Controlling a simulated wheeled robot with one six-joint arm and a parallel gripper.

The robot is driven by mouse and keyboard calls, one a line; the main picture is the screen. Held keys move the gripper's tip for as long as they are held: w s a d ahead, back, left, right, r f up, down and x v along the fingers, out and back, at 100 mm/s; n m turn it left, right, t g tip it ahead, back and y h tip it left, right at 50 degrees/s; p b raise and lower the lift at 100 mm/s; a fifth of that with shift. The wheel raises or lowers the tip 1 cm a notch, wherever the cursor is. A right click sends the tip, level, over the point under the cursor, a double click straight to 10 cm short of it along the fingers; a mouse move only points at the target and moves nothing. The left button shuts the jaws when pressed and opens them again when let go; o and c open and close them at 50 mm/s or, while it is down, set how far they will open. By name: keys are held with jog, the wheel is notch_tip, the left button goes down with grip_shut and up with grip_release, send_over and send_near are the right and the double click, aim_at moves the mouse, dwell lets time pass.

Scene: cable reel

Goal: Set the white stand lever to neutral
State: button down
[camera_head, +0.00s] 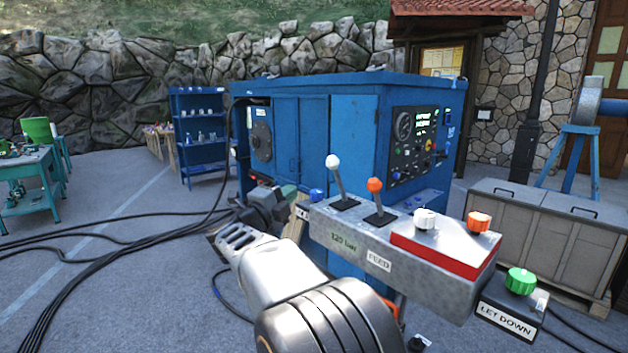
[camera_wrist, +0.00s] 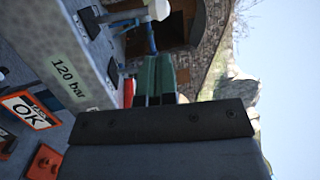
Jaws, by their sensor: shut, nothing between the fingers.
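The white stand lever (camera_head: 339,183) rises from a dark slot plate on the grey control stand (camera_head: 330,228). Its round white knob leans to the left in the head view and shows at the top of the wrist view (camera_wrist: 159,10). My gripper (camera_head: 289,190) is beside the stand's left end, left of and a little below the white knob, apart from it. Its green fingers (camera_wrist: 156,77) are shut with nothing between them. An orange-knobbed lever (camera_head: 377,198) stands just right of the white one, leaning slightly left.
A red-edged box (camera_head: 440,256) with a white knob (camera_head: 425,219) and an orange knob (camera_head: 478,222) is on the stand's right part. A green knob (camera_head: 519,281) sits by the "LET DOWN" label. A blue cabinet (camera_head: 300,140) stands behind. Black cables (camera_head: 100,256) lie on the left.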

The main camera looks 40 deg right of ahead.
aim_at(328, 164)
jog(key=shift+g, duration=0.3)
jog(key=p+x, duration=0.2)
jog(key=x, duration=0.4)
jog(key=p+x, duration=0.2)
jog(key=x, duration=0.4)
jog(key=shift+s+d, duration=0.1)
jog(key=shift+s, duration=0.15)
jog(key=shift+p+x, duration=0.5)
jog(key=shift+x, duration=0.4)
jog(key=shift+f, duration=0.1)
jog(key=shift+d+r+m+p, duration=0.15)
jog(key=shift+r+m+p, duration=0.15)
jog(key=shift+p, duration=0.1)
jog(key=shift+y, duration=0.6)
jog(key=d+r, duration=0.1)
jog(key=d, duration=0.1)
jog(key=d+p, duration=0.1)
jog(key=d, duration=0.1)
jog(key=d+r+p, duration=0.1)
jog(key=d, duration=0.1)
jog(key=shift+s+r, duration=0.15)
jog(key=shift+r, duration=0.15)
jog(key=shift+a, duration=0.1)
jog(key=s+a+r+b, duration=0.1)
jog(key=a, duration=0.5)
jog(key=a+r+b, duration=0.1)
jog(key=a+b, duration=0.1)
jog(key=a, duration=0.5)
jog(key=shift+s+a+r+b, duration=0.3)
jog(key=shift+s+r, duration=0.1)
